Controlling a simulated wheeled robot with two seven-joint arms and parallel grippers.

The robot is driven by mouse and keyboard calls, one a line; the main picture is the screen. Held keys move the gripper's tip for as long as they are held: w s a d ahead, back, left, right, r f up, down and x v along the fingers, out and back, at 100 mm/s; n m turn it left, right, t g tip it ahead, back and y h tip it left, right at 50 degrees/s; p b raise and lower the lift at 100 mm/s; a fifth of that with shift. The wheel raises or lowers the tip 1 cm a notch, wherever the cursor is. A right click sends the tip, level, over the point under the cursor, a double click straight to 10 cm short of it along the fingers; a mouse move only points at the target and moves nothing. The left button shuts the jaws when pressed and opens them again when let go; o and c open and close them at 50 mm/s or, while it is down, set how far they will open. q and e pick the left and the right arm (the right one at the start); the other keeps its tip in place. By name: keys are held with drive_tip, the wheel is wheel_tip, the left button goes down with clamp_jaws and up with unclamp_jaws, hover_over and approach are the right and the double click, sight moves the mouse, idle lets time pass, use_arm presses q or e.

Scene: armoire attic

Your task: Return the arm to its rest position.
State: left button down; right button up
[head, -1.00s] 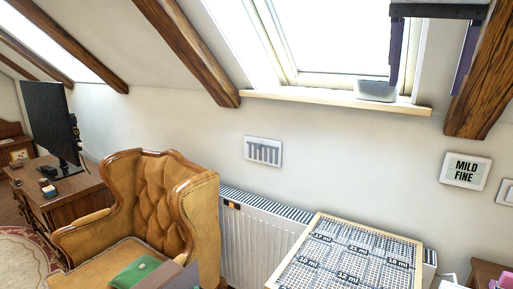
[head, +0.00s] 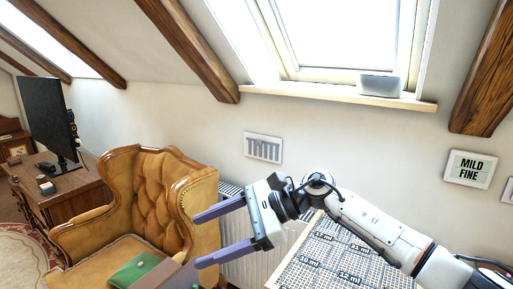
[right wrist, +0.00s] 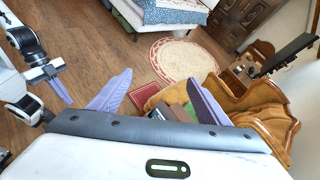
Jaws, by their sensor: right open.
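My right arm comes in from the lower right in the head view. Its right gripper (head: 197,241) points left in front of the armchair, with its two purple fingers spread apart and nothing between them. The right wrist view also shows its two fingers apart (right wrist: 160,77), with the armchair and floor beyond. At the left edge of the right wrist view is my left arm, with a purple finger of the left gripper (right wrist: 61,88); its opening cannot be made out.
A tan armchair (head: 152,205) with a green item (head: 135,270) stands left of the gripper. A gridded board (head: 325,262) lies below my right arm, by the radiator (head: 238,262). A grey box (head: 380,86) sits on the window sill (head: 330,94). A desk with monitor (head: 50,120) is far left.

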drive_tip(key=s+a+f+m+t+y, duration=0.1)
drive_tip(key=s+a+m+t+y, duration=0.15)
drive_tip(key=m+y, duration=0.35)
drive_tip(key=s+d+f+n+t+h, duration=0.2)
drive_tip(key=d+f+n+t+h, duration=0.65)
drive_tip(key=n, duration=0.85)
drive_tip(key=s+d+f+n+t+h, duration=0.1)
drive_tip(key=d+f+n+t+h, duration=0.2)
drive_tip(key=d+f+n+t, duration=0.8)
drive_tip(key=s+d+f+m+g+h, duration=0.2)
drive_tip(key=s+f+g, duration=0.4)
drive_tip(key=s+f, duration=0.3)
drive_tip(key=s+d+f+m+g+h, duration=0.3)
drive_tip(key=s+f, duration=0.5)
drive_tip(key=s, duration=0.3)
drive_tip(key=d+m+g, duration=0.1)
drive_tip(key=d+g, duration=0.1)
drive_tip(key=d, duration=0.1)
drive_tip(key=shift+s+d+f+g, duration=0.15)
drive_tip(key=shift+d+f+g, duration=0.25)
